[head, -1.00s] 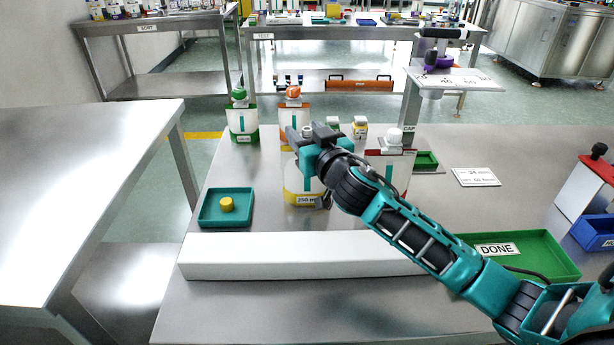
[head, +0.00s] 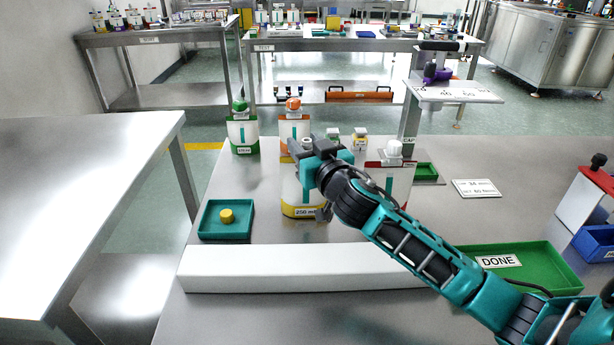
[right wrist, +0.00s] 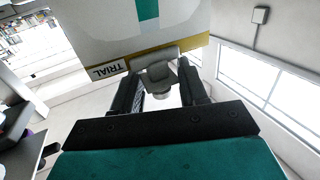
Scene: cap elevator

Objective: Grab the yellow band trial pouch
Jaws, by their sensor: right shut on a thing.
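The yellow band pouch (head: 299,200) stands upright on the steel table behind the white bar. It has a pale body, a yellow base and a "250 ml" label. My right gripper (head: 309,150) is at its top, and the arm hides its right side. In the right wrist view the two fingers (right wrist: 162,88) are shut on the grey spout (right wrist: 158,72). The pouch (right wrist: 150,22) fills the top there, with its yellow band and a "TRIAL" label. My left gripper is not in view.
A teal tray (head: 247,220) with a yellow cap (head: 226,215) is left of the pouch. A white bar (head: 300,270) lies in front. Green-band (head: 242,133), orange-band (head: 289,130) and red-band (head: 402,180) pouches stand nearby. A green DONE tray (head: 545,263) is at right.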

